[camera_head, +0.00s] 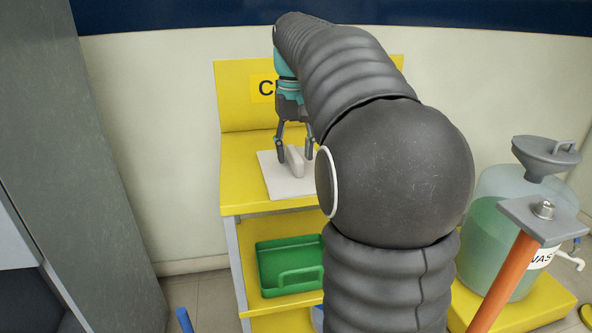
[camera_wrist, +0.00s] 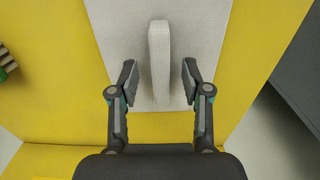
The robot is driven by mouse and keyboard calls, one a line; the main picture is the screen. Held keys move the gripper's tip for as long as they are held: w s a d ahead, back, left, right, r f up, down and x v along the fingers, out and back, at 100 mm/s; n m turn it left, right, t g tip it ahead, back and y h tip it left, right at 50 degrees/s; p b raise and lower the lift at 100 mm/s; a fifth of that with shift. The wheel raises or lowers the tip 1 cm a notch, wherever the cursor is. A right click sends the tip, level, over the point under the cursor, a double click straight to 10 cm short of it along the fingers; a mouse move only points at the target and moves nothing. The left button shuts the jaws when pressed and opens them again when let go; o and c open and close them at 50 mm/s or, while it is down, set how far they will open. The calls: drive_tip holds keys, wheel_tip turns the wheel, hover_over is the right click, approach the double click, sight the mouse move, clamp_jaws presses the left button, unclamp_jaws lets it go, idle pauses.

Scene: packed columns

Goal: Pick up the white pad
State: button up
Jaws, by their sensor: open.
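The white pad (camera_wrist: 159,62) is a narrow, rounded, finely textured block on a pale flat mat (camera_wrist: 210,50). In the head view the pad (camera_head: 295,163) stands on the mat (camera_head: 272,184) on a yellow shelf. My gripper (camera_wrist: 159,82) is open, with one finger on each side of the near part of the pad. Gaps show between the pad and both fingertips in the wrist view. In the head view my gripper (camera_head: 295,160) reaches down over the pad, and my arm hides the right part of the mat and shelf.
The yellow shelf (camera_head: 236,170) has a back panel with partly hidden lettering. A green tray (camera_head: 262,270) sits on the lower level. A greenish jug (camera_head: 490,240) with a grey funnel (camera_head: 545,153) stands at right. A green bristled object (camera_wrist: 6,65) shows at the wrist view's left edge.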

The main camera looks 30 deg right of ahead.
sight(295, 152)
drive_tip(key=shift+f, duration=0.55)
clamp_jaws()
drive_tip(key=shift+r, duration=0.8)
wheel_tip(295, 152, up, 3)
drive_tip(key=shift+p, duration=0.55)
drive_tip(key=s+d+r, duration=0.2)
drive_tip(key=s+r, duration=0.4)
drive_tip(key=s, duration=0.5)
drive_tip(key=shift+s+d+r, duration=0.15)
drive_tip(key=shift+s+r, duration=0.1)
